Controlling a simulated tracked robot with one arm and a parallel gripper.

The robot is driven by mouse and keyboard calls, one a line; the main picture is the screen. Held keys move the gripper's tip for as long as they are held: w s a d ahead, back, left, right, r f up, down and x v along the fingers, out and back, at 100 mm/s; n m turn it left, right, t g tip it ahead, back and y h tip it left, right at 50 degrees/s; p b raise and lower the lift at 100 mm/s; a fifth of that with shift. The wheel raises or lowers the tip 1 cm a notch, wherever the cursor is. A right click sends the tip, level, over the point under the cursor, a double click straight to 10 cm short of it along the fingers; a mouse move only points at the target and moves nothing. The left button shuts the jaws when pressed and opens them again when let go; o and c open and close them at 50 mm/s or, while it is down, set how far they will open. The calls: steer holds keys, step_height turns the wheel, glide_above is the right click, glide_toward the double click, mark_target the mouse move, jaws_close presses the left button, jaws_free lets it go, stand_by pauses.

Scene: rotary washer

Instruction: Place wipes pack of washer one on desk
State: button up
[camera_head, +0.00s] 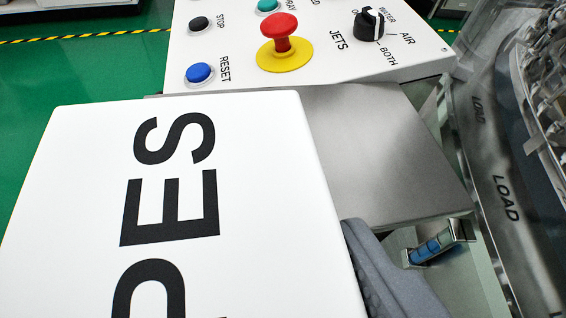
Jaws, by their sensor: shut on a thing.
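The wipes pack (255,160) is a large white box with black letters, of which "PES" shows. It fills the lower left of the view, close to the camera. My gripper (385,280) shows only as a dark grey finger against the pack's right side; the other finger is hidden. The gripper is shut on the pack. No desk can be made out for certain; a flat grey metal surface (375,150) lies behind and right of the pack.
A white control panel (340,62) with a red emergency button (279,28), blue reset button (199,73) and black jets knob (369,22) stands behind the pack. The washer (500,150), marked "LOAD", is at the right. Green floor (60,75) shows at left.

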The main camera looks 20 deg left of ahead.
mark_target(276, 92)
steer(key=shift+s+d+r, duration=0.1)
steer(key=shift+s+r, duration=0.05)
steer(key=shift+s, duration=0.05)
steer(key=shift+w+a+f+b, duration=0.35)
steer(key=shift+w+a+f, duration=0.45)
steer(key=shift+w, duration=1.75)
steer(key=shift+w+a+f+b, duration=0.35)
steer(key=shift+w+a+f, duration=0.45)
steer(key=shift+w, duration=1.7)
steer(key=shift+w+a+f+b, duration=0.45)
steer(key=shift+w+f, duration=0.55)
steer(key=shift+w, duration=1.55)
steer(key=shift+a+f, duration=0.1)
steer(key=o, duration=0.9)
steer(key=shift+s+d+r, duration=0.25)
steer(key=shift+r, duration=0.1)
steer(key=p+v, duration=0.2)
steer(key=v, duration=0.9)
